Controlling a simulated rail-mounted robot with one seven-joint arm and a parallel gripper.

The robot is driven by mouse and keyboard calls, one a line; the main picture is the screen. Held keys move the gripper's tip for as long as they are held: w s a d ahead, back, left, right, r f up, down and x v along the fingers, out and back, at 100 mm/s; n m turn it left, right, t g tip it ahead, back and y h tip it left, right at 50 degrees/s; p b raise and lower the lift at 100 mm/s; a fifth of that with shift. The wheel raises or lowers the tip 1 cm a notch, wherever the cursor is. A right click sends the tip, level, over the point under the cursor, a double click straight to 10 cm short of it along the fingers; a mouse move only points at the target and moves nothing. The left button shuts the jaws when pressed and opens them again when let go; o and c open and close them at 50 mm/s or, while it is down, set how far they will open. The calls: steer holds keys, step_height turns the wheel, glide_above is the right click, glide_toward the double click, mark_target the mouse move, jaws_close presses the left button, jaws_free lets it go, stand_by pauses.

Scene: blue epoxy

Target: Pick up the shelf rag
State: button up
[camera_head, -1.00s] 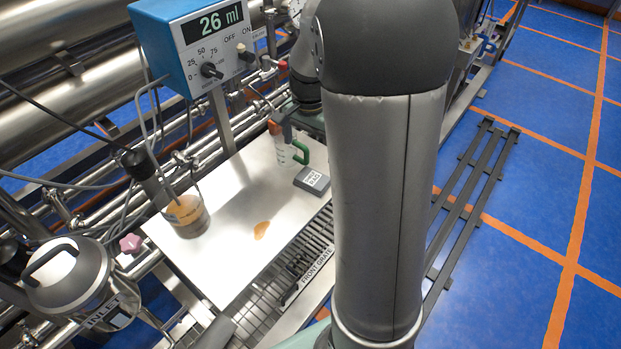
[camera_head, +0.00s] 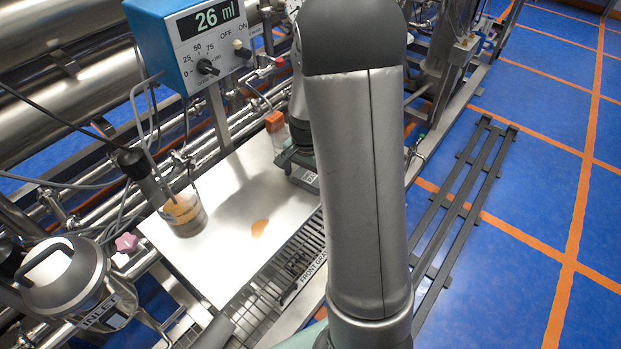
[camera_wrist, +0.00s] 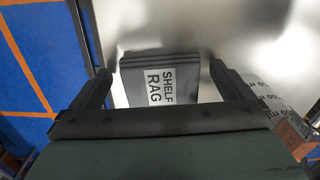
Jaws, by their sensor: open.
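The shelf rag (camera_wrist: 160,80) is a dark grey folded block with a white label reading SHELF RAG. In the wrist view it lies on the pale shelf between the two fingers of my gripper (camera_wrist: 167,85), which are open and apart from it on both sides. In the head view my gripper (camera_head: 294,158) is over the right end of the shelf (camera_head: 225,240). Only part of the shelf rag (camera_head: 304,177) shows there, below the gripper; the rest is hidden by it.
A bottle with an orange-red cap (camera_head: 275,123) stands close beside my gripper. A beaker of orange liquid (camera_head: 185,214) stands on the shelf's left part, with an orange spill (camera_head: 259,228) at the middle. A front grate (camera_head: 290,265) runs along the shelf's front edge.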

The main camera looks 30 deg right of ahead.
steer(key=c, duration=0.9)
steer(key=shift+r, duration=0.15)
steer(key=s+d, duration=0.3)
steer(key=s, duration=0.5)
steer(key=s+d+b, duration=0.1)
steer(key=s+d, duration=0.3)
steer(key=s, duration=0.4)
steer(key=shift+s, duration=0.3)
steer(key=shift+o, duration=0.4)
steer(key=shift+w, duration=0.1)
